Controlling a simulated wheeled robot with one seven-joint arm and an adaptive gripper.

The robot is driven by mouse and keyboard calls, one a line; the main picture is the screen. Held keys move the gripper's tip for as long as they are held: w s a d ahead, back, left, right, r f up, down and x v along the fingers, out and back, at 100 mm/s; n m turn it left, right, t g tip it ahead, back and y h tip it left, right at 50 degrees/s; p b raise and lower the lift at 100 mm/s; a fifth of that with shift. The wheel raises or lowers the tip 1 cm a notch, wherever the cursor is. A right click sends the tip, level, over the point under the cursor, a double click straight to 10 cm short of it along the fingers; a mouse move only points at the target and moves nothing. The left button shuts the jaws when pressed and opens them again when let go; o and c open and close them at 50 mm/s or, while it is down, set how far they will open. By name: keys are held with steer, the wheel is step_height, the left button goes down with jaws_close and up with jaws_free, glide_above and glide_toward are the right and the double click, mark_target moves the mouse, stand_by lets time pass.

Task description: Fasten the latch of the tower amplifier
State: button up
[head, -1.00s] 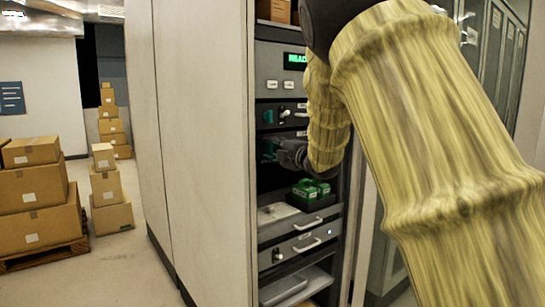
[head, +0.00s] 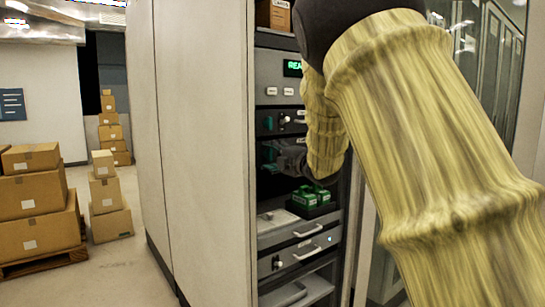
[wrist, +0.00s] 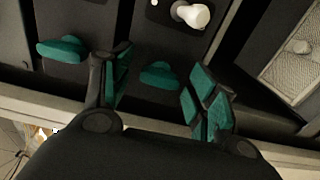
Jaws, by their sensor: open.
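The rack holds dark units with teal latches. In the wrist view, one teal latch (wrist: 160,75) lies between the fingers of my gripper (wrist: 157,85), which stand open on both sides of it with gaps. A second teal latch (wrist: 62,48) is outside the left finger. The finger pads are also teal. In the head view, my gripper (head: 290,158) is at the rack front, partly hidden by my forearm, and a teal latch (head: 268,122) shows on the upper unit. I cannot read which unit is the tower amplifier.
A white knob (wrist: 192,15) is near the top of the wrist view. In the head view, green items (head: 312,197) sit below my gripper, above drawers with handles (head: 307,252). A pale cabinet side (head: 205,150) stands close on the left. Stacked boxes (head: 38,200) are farther left.

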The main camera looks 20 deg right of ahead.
steer(key=shift+s, duration=0.1)
steer(key=v, duration=1.1)
steer(key=shift+s+d, duration=0.15)
steer(key=shift+s, duration=0.25)
